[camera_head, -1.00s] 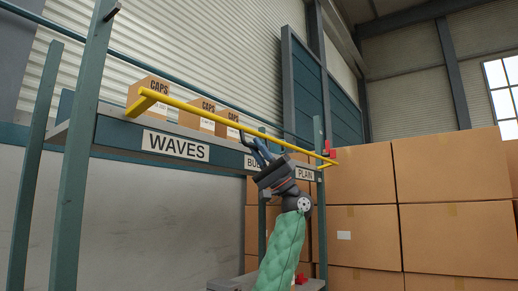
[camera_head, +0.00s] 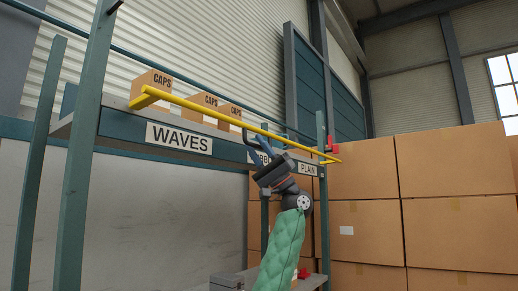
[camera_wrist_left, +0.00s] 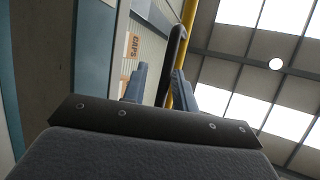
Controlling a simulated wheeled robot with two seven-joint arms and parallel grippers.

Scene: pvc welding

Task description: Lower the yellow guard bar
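The yellow guard bar (camera_head: 230,122) runs across the front of the shelf in the head view, in front of the boxes at its left part. It also shows in the left wrist view (camera_wrist_left: 188,20). A dark curved handle (camera_wrist_left: 175,50) stands beside the bar in the wrist view; in the head view it shows as a dark loop (camera_head: 246,138). My left gripper (camera_head: 258,150) is up at this handle, just below the bar. In the wrist view its blue fingers (camera_wrist_left: 159,85) stand apart, with the handle between them and a gap at the left finger. My right gripper is out of view.
Several CAPS boxes (camera_head: 153,83) stand on the shelf behind the bar. The shelf front carries a WAVES label (camera_head: 179,138) and a PLAIN label (camera_head: 308,169). A green post (camera_head: 80,150) stands at the left. Stacked cartons (camera_head: 450,165) fill the right side.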

